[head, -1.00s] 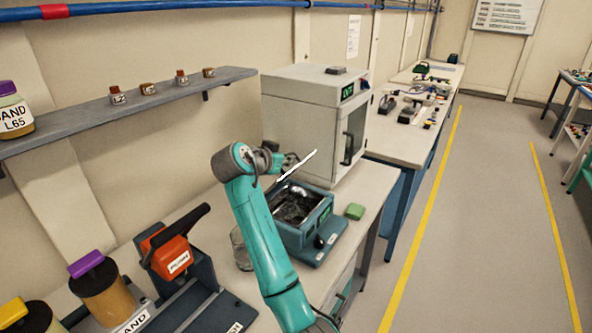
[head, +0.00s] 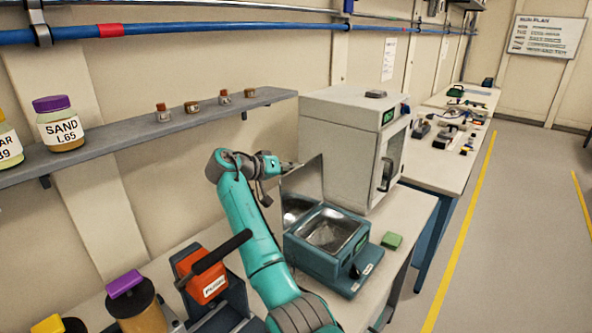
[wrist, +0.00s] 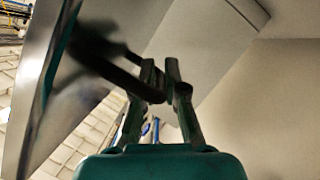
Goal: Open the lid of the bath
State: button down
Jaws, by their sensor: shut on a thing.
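The bath (head: 365,278) is a teal box with a shiny metal basin, standing on the bench in the head view. Its lid (head: 303,184) is a thin reflective metal panel standing steeply upright along the bath's back left edge. The basin is uncovered. My gripper (head: 290,166) is at the upper part of the lid, on its wall side. In the wrist view my gripper (wrist: 165,85) is closed on the dark bar handle of the lid. The lid (wrist: 40,95) fills the left of that view and mirrors the fingers.
A white oven-like cabinet (head: 345,150) stands close behind the bath. A green block (head: 391,241) lies right of the bath. An orange-headed press (head: 205,280) is at the near left. A wall shelf (head: 130,142) with jars runs along the left. The floor aisle at right is clear.

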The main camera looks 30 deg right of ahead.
jog(key=shift+w+a+f, duration=0.1)
jog(key=shift+w+f, duration=0.1)
dwell(0.3)
jog(key=c, duration=1.5)
grip_release()
jog(key=shift+r, duration=0.1)
